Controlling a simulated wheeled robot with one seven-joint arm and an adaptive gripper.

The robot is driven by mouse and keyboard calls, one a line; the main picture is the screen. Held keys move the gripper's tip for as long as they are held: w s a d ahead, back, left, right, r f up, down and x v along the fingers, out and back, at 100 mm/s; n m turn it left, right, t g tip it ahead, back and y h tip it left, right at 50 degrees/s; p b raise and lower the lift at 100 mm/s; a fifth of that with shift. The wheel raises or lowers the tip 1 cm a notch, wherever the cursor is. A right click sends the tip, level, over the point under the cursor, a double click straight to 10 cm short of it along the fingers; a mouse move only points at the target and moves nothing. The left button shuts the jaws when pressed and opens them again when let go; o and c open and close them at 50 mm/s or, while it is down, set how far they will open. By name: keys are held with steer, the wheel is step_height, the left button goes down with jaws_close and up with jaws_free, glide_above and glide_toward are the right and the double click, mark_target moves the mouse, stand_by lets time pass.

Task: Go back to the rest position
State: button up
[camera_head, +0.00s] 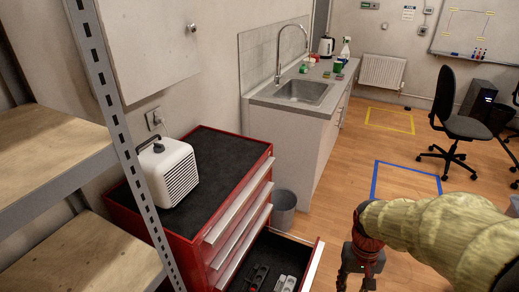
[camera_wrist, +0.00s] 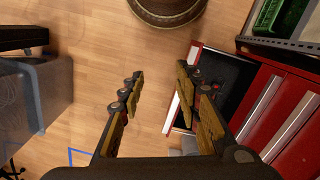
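My gripper (camera_wrist: 157,95) is open and empty in the wrist view, its two fingers apart with wooden floor between them. In the head view my gripper (camera_head: 358,272) hangs at the lower right, to the right of the red tool cabinet (camera_head: 196,238), partly cut off by the frame edge. The cabinet also shows at the right of the wrist view (camera_wrist: 290,120). Its bottom drawer (camera_head: 312,268) is pulled open, with dark and grey items (camera_head: 284,283) inside. The gripper touches nothing that I can see.
A white heater (camera_head: 166,172) stands on the cabinet. A metal shelf rack (camera_head: 105,95) is at the left. A grey bin (camera_head: 283,208) stands between the cabinet and the sink counter (camera_head: 316,118). An office chair (camera_head: 460,125) is at the right. The floor between is clear.

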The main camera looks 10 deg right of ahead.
steer(key=s+a+r+n+t, duration=0.1)
steer(key=a+r+t, duration=0.2)
steer(key=a+r, duration=0.3)
steer(key=s+a+r+n+t+p, duration=0.1)
steer(key=a+r, duration=0.5)
steer(key=r, duration=0.7)
steer(key=n+t, duration=0.1)
steer(key=t, duration=0.1)
steer(key=shift+a+n+t, duration=0.25)
steer(key=shift+n+t, duration=0.05)
